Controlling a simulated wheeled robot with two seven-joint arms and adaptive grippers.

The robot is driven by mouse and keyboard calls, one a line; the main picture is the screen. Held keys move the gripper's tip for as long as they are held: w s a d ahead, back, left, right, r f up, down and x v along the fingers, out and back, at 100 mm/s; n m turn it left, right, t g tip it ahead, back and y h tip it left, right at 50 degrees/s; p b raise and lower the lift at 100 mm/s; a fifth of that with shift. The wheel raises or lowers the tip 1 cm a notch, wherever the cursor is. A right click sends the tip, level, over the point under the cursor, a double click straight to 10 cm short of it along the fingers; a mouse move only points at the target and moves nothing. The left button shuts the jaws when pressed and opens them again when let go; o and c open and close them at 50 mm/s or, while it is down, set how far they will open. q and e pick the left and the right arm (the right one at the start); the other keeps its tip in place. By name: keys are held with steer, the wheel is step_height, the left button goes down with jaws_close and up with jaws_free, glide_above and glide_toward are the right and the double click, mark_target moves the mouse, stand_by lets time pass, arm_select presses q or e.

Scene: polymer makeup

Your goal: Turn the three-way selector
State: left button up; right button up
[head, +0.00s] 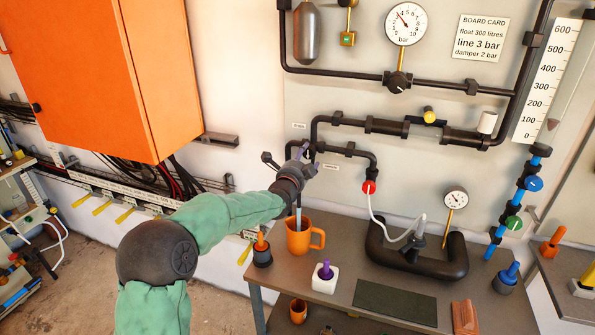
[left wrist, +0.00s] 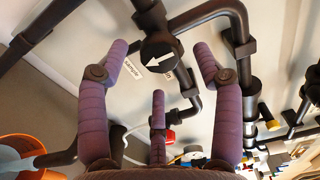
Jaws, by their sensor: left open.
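The three-way selector shows in the left wrist view as a round black knob (left wrist: 160,52) with a white arrow on its face, set at a junction of black pipes. Its pointer direction is hard to read exactly. In the head view it is mostly hidden by my left gripper (head: 304,160), which is up at the pipes on the wall. In the left wrist view my left gripper (left wrist: 160,78) is open, its purple fingers spread either side of the knob and a third finger below. The fingers look apart from the knob. My right gripper is not in view.
A "sample" label (left wrist: 132,69) is by the knob. Below stands a workbench (head: 283,268) with an orange mug (head: 298,243) under my left gripper. A board card (head: 480,38) reads "line 3 bar". A pressure gauge (head: 406,22) and an orange cabinet (head: 100,70) are on the wall.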

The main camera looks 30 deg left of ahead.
arm_select(q)
steer(key=v, duration=0.7)
steer(key=shift+s, duration=0.35)
steer(key=shift+d, duration=0.1)
stand_by(6.8)
